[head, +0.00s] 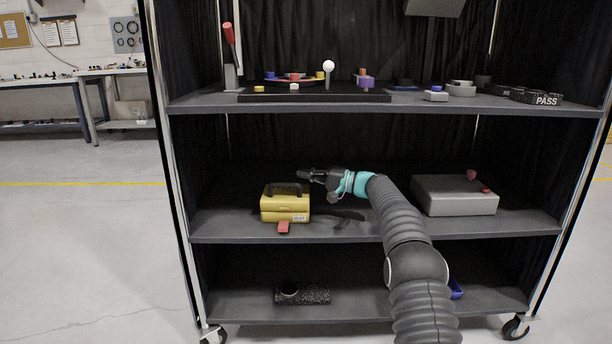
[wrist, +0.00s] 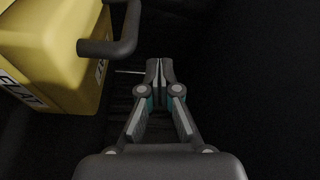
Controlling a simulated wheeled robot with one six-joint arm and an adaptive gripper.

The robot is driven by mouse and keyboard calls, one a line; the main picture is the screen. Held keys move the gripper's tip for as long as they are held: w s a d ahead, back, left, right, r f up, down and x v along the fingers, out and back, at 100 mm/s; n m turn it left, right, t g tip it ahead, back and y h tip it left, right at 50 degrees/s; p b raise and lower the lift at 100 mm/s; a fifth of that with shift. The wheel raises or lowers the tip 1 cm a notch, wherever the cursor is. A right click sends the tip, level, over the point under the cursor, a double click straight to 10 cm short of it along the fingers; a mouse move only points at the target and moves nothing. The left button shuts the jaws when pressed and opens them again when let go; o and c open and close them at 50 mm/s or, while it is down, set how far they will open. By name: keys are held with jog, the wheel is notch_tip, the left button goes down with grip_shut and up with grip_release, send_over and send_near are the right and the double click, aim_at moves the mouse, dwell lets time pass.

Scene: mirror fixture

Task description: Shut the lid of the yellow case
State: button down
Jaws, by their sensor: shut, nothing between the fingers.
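The yellow case (head: 285,206) sits on the left part of the middle shelf. A dark handle is on its top and a red latch (head: 283,227) hangs at its front. The lid appears to lie down on the body along a seam; I cannot tell whether it is fully closed. My gripper (head: 303,175) is just above the case's right side in the head view, shut and empty. In the wrist view my gripper (wrist: 160,66) has its fingertips together, right of the dark handle (wrist: 118,42) and the yellow case (wrist: 55,50). They look apart from the handle.
A grey box (head: 455,197) with a red knob stands on the right of the middle shelf (head: 500,226). The upper shelf (head: 430,107) above holds several small items. A dark speckled block (head: 312,297) lies on the bottom shelf. Black curtain closes the back.

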notch_tip(320, 180, up, 2)
jog(key=shift+w+a+r+p, duration=0.1)
jog(key=shift+p, duration=0.55)
jog(key=d+f, duration=0.3)
jog(key=d, duration=0.6)
jog(key=s+r+h+p, duration=0.1)
jog(key=s+r+h, duration=0.45)
jog(key=s, duration=0.75)
jog(key=s+r+h+p, duration=0.1)
jog(key=s+r+h, duration=0.4)
jog(key=s, duration=0.8)
jog(key=s+d+f+h+p, duration=0.1)
jog(key=s+d+f+h, duration=0.1)
jog(key=s, duration=0.9)
jog(key=s+d+f+h+p, duration=0.1)
jog(key=s+d+f+h, duration=0.2)
jog(key=s+d, duration=0.3)
jog(key=s+d+f+h+p, duration=0.1)
jog(key=s+d+f+h, duration=0.1)
jog(key=s, duration=1.4)
jog(key=shift+d+f+n+t+h, duration=0.4)
jog(key=shift+d+f, duration=0.45)
jog(key=shift+d, duration=0.15)
